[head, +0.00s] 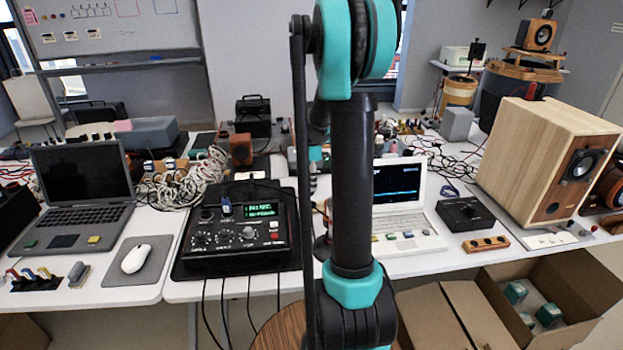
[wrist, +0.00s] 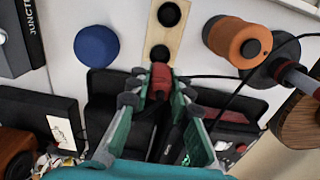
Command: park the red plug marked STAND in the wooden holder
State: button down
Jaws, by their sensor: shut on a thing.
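In the wrist view my gripper (wrist: 160,88) is shut on a red plug (wrist: 161,76), held between the fingertips. No lettering can be read on the plug. The wooden holder (wrist: 162,34), a pale strip with two round dark holes, lies just beyond the plug. The plug's far end is close to the nearer hole; I cannot tell whether it touches the holder or is above it. In the head view my arm stands across the middle and hides the gripper, the plug and probably the holder.
In the wrist view a blue round object (wrist: 97,46) lies left of the holder and an orange-and-black cylinder (wrist: 237,42) right of it. A black cable crosses nearby. In the head view a black control box (head: 240,235) and a white laptop (head: 408,215) flank my arm.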

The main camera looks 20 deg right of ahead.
jog(key=shift+f, duration=2.85)
jog(key=shift+f, duration=0.25)
jog(key=c, duration=1.3)
grip_release()
